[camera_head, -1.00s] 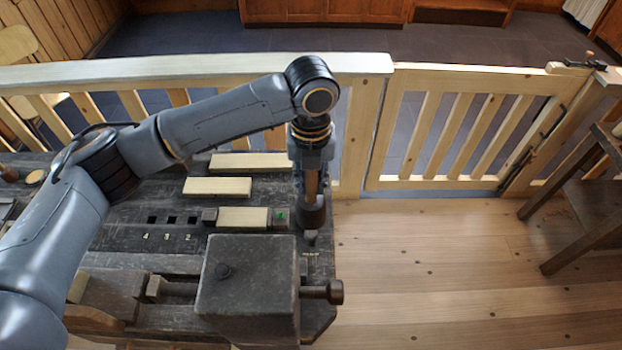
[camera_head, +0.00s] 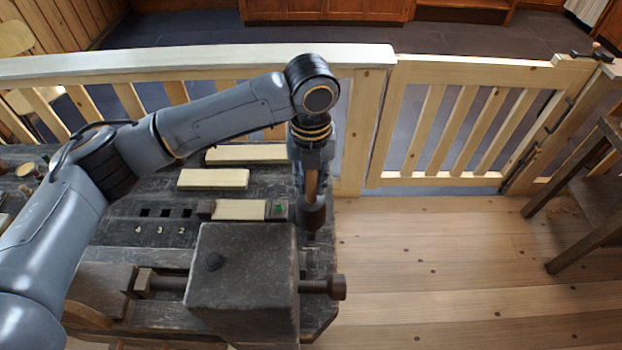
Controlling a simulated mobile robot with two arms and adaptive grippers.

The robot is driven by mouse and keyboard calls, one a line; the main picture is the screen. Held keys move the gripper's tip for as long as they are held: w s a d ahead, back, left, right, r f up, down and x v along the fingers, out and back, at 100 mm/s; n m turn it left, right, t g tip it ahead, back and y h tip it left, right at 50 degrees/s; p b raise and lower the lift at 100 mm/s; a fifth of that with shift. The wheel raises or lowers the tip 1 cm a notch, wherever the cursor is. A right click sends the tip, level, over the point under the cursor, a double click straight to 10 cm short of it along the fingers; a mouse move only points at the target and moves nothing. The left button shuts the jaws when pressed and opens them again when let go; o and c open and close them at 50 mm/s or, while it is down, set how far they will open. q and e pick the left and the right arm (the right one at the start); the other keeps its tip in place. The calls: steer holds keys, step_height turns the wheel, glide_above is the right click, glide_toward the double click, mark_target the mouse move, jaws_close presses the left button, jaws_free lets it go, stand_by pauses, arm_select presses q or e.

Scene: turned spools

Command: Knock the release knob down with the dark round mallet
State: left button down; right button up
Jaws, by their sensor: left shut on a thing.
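My left gripper (camera_head: 312,160) is over the right end of the dark workbench, shut on the handle of the mallet. The dark round mallet (camera_head: 312,217) hangs down from it, brown handle up and head lowest. A small dark knob (camera_head: 310,239) shows just below the mallet head, at the bench's right edge. The head covers part of it, and I cannot tell whether the two touch. My right gripper is not in view.
A dark vise block (camera_head: 243,270) with a screw handle (camera_head: 322,286) stands in front of the mallet. Pale wood strips (camera_head: 213,179) lie on the bench to the left. A wooden railing and gate (camera_head: 470,125) stand behind.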

arm_select(q)
steer(key=shift+f+b, duration=0.35)
steer(key=shift+f, duration=1.5)
step_height(320, 180, up, 4)
steer(key=p, duration=0.4)
steer(key=shift+f, duration=0.35)
